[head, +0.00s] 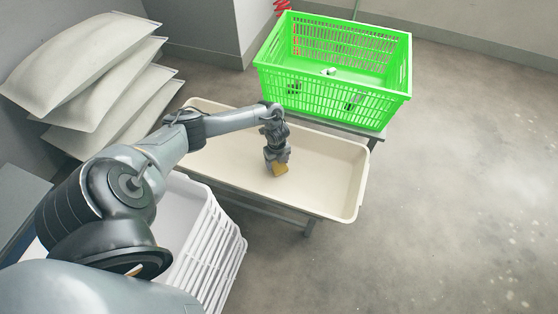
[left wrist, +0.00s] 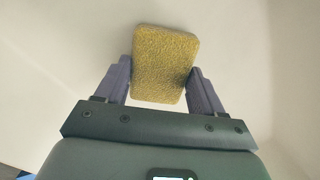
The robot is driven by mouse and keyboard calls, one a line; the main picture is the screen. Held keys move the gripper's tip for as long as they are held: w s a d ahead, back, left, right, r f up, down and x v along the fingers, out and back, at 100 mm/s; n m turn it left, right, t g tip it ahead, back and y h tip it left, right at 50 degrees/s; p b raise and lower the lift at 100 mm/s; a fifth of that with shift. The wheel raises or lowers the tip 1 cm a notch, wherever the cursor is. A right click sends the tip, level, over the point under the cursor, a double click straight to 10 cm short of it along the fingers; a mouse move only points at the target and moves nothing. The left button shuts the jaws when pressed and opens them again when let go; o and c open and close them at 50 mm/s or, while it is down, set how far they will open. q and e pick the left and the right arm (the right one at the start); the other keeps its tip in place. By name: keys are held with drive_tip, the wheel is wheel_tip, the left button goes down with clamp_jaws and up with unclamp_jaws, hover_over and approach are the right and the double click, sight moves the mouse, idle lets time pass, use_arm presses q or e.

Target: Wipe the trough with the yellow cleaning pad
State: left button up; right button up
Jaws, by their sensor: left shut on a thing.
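The yellow cleaning pad (head: 280,169) is held in my left gripper (head: 277,160), low inside the trough. In the left wrist view the pad (left wrist: 165,62) sits between the two fingers of the left gripper (left wrist: 162,82), which are shut on it. The pad is slightly tilted there. The trough (head: 330,171) is a long cream tray with raised walls, on a low stand. Its floor around the pad looks bare. I cannot tell whether the pad touches the floor. My left arm hides part of the trough's left end. My right gripper is not in view.
A green crate (head: 332,108) stands behind the trough, with a few small items inside. A white slatted crate (head: 215,255) stands in front of the trough at the left. Stacked pale sacks (head: 85,75) lie at the back left. The floor at the right is clear.

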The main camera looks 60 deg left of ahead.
use_arm(q)
drive_tip(key=r+p, duration=0.2)
drive_tip(key=r, duration=0.1)
drive_tip(key=r+p, duration=0.1)
drive_tip(key=r, duration=0.1)
drive_tip(key=shift+w+d+r+p, duration=0.15)
drive_tip(key=shift+w+d+p, duration=0.05)
drive_tip(key=shift+w+p, duration=0.15)
drive_tip(key=shift+s+a+r+p, duration=0.1)
drive_tip(key=shift+s+r+p, duration=0.05)
drive_tip(key=shift+r+p, duration=0.4)
drive_tip(key=shift+s+a+r+p, duration=0.1)
drive_tip(key=shift+r+p, duration=0.4)
drive_tip(key=shift+p, duration=0.05)
drive_tip(key=shift+w+d+r+p, duration=0.15)
drive_tip(key=shift+r+p, duration=0.1)
drive_tip(key=shift+p, duration=0.05)
